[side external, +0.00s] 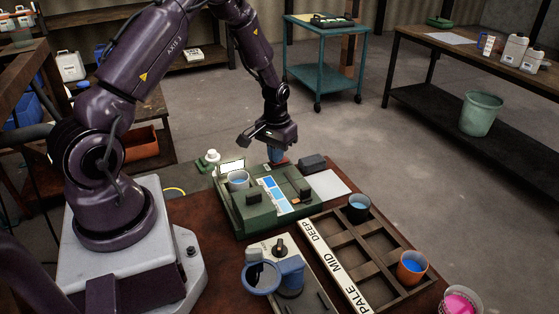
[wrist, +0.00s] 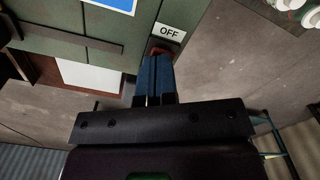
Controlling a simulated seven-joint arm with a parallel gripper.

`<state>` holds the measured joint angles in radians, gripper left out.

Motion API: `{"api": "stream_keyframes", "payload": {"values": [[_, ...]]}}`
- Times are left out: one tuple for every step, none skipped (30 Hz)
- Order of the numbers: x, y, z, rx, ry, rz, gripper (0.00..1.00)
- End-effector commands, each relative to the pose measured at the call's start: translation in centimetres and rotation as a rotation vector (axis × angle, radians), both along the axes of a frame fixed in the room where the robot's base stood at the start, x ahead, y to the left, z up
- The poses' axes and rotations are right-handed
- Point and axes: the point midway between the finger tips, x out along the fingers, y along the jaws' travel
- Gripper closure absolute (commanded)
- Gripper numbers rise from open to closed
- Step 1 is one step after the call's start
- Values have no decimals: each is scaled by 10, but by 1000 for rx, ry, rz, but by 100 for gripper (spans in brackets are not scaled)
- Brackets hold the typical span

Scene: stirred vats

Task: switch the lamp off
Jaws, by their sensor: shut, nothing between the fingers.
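The green unit (side external: 262,210) stands on the brown table with a cup (side external: 238,181) of pale liquid on it. A bright white panel (side external: 232,165) behind the cup looks lit. My gripper (side external: 277,158) is shut and empty, pointing down at the unit's back edge. In the wrist view, the blue fingertips (wrist: 157,60) are together over a red switch (wrist: 160,47) beside the OFF label (wrist: 169,33). The fingers hide most of the switch, and I cannot tell whether they touch it.
A stirrer-like box (side external: 290,275) stands in front of the unit. A pink-filled cup (side external: 460,301) is at the table's front right.

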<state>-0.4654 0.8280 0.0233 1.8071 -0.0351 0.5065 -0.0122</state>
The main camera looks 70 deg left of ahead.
Motion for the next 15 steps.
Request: {"api": "stream_keyframes", "payload": {"values": [[0, 0, -1, 0, 0, 0, 100], [0, 0, -1, 0, 0, 0, 100], [0, 0, -2, 0, 0, 0, 100], [0, 0, -2, 1, -1, 0, 100], [0, 0, -1, 1, -1, 0, 100], [0, 0, 0, 1, -1, 0, 100], [0, 0, 1, 1, -1, 0, 100], [0, 0, 3, 1, -1, 0, 100], [0, 0, 5, 1, -1, 0, 100], [1, 0, 8, 1, -2, 0, 100], [1, 0, 11, 1, -2, 0, 100], [1, 0, 14, 2, -3, 0, 100], [0, 0, 16, 1, -2, 0, 100], [0, 0, 19, 1, -1, 0, 100], [0, 0, 22, 1, -2, 0, 100]]}}
